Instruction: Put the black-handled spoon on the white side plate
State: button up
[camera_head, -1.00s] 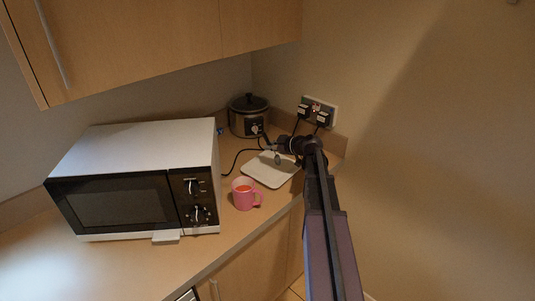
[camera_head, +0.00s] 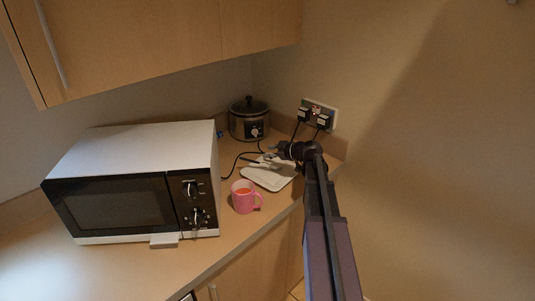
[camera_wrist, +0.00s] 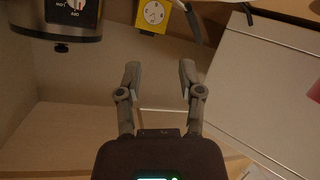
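A thin dark shape, which looks like the black-handled spoon (camera_head: 262,163), lies across the plate's far left part. Its exact ends are too small to tell. My gripper (camera_head: 275,150) is just above and beyond the plate's far edge. In the wrist view its two fingers (camera_wrist: 160,75) stand apart with nothing between them.
A slow cooker (camera_head: 249,118) stands in the back corner, with a black cable on the counter. A pink mug (camera_head: 243,198) stands in front of the plate. A microwave (camera_head: 135,185) fills the left. A wall socket (camera_head: 318,116) with plugs is at right. A yellow dial object (camera_wrist: 153,14) shows in the wrist view.

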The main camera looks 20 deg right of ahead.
jog(key=shift+r, duration=0.1)
jog(key=p+v, duration=0.4)
jog(key=v, duration=0.8)
jog(key=shift+p, duration=0.35)
jog(key=shift+r, duration=0.1)
jog(key=shift+w, duration=0.2)
dwell(1.2)
